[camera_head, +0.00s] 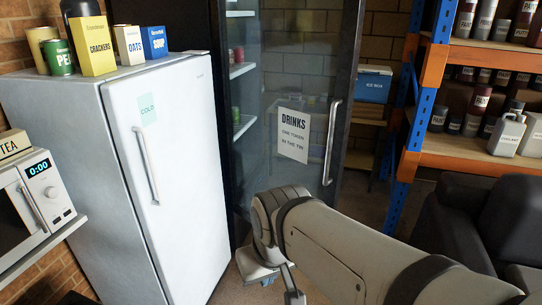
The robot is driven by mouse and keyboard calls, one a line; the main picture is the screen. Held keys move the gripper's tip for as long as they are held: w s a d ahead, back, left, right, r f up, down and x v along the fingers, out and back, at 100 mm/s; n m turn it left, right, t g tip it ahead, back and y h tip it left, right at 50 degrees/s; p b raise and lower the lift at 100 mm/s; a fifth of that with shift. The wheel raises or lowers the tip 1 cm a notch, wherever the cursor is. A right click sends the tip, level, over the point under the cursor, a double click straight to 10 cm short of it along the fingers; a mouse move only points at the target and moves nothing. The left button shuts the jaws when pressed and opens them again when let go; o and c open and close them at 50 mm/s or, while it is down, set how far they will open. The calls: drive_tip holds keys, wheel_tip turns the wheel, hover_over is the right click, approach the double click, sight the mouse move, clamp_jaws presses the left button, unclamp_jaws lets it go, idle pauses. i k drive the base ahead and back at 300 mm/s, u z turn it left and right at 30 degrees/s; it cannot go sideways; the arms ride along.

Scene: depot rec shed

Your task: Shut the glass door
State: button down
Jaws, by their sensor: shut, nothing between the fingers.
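The glass door (290,70) of a dark drinks cabinet stands swung open, with a dark frame and a paper sign (293,134) reading "DRINKS". Its upright metal handle (332,143) is on the right side of the door. The cabinet's white shelves (241,70) show at the left of the door, and the brick wall shows through the glass. My arm reaches in from the lower right, in front of the door's bottom. My gripper (281,282) is low in the picture, below the handle and apart from it. It is shut and empty, its tips partly cut off or hidden.
A white fridge (175,185) marked "COLD" stands at the left, with boxes and cans on top. A microwave (38,205) is at far left. Blue and orange shelving (428,85) with paint cans and a black armchair (475,225) are at the right.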

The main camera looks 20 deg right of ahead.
sight(294, 126)
drive_tip(key=z, duration=0.2)
drive_tip(key=i, duration=1.05)
drive_tip(key=z, duration=0.65)
